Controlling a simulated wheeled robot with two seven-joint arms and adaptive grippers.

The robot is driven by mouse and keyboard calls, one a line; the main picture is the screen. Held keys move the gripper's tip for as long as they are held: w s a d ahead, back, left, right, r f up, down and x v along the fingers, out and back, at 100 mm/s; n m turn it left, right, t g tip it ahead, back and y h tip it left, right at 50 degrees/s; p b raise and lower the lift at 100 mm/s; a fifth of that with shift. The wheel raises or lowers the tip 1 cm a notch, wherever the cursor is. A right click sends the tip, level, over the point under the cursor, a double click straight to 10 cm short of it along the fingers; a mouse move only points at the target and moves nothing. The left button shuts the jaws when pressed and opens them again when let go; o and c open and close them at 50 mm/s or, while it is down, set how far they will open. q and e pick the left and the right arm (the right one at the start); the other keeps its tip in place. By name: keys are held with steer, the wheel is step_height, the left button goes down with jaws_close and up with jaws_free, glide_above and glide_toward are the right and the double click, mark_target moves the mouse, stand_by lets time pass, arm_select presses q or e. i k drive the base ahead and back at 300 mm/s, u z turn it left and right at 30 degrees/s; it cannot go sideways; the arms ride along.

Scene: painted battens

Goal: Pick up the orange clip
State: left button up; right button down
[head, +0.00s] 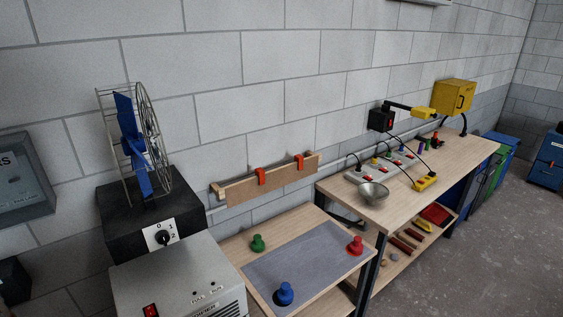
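Two orange clips show in the head view, both on a wooden batten (280,181) fixed along the grey block wall. The left orange clip (261,176) hangs over the batten's top edge left of its middle. The right orange clip (299,162) sits over the top edge nearer the right end. The batten is above the back of a low wooden table (235,243). Neither of my grippers is in view.
A blue-bladed fan (135,145) and grey box (178,280) stand at left. A workbench (370,211) with a metal bowl (373,193) stands at right.

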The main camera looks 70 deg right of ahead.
mark_target(299, 158)
steer(key=u, duration=1.4)
steer(key=k, duration=2.65)
steer(key=z, duration=1.85)
